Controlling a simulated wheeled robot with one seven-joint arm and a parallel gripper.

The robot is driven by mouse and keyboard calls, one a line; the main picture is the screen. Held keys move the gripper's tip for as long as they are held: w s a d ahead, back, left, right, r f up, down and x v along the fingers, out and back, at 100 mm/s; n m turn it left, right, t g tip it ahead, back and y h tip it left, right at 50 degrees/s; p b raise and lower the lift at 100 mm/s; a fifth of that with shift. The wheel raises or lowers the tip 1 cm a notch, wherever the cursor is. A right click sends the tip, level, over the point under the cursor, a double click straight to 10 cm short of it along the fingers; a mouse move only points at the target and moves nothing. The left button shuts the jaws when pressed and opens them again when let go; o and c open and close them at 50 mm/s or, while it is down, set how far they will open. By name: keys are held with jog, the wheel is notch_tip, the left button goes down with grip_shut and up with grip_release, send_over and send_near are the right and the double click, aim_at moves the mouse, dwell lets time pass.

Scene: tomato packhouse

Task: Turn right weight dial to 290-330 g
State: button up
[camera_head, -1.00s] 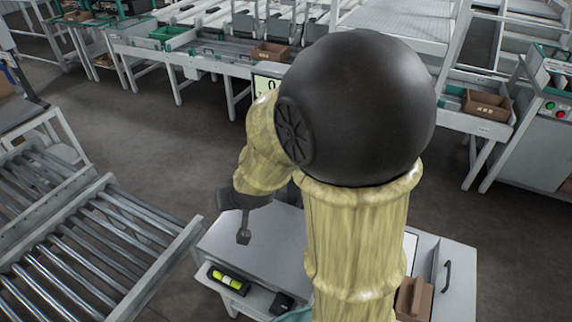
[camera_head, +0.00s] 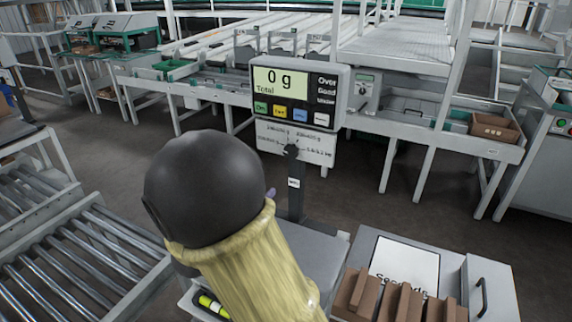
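The scale display (camera_head: 294,92) stands on a post and reads "0 g Total". Below it is a white dial panel (camera_head: 318,149) with printed weight ranges too small to read surely. A dark round dial knob (camera_head: 291,151) sits at its middle; I cannot tell which range it points to. It is the only weight dial I can make out on this scale. My black and yellow arm fills the lower left, left of the post. My gripper is hidden behind it, so I cannot see its fingers or any hold.
The grey scale platform (camera_head: 318,252) lies below the post. Brown cartons (camera_head: 402,302) and a white sheet (camera_head: 405,266) lie at the lower right. A roller conveyor (camera_head: 80,262) is at left. Behind stand sorting benches and a grey box (camera_head: 366,92) with a small screen.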

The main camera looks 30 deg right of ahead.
aim_at(289, 153)
jog(key=b+x, duration=0.1)
jog(key=x, duration=1.6)
jog(key=shift+w+d, duration=0.2)
jog(key=shift+r, duration=0.1)
jog(key=shift+c, duration=0.2)
jog(key=c, duration=0.9)
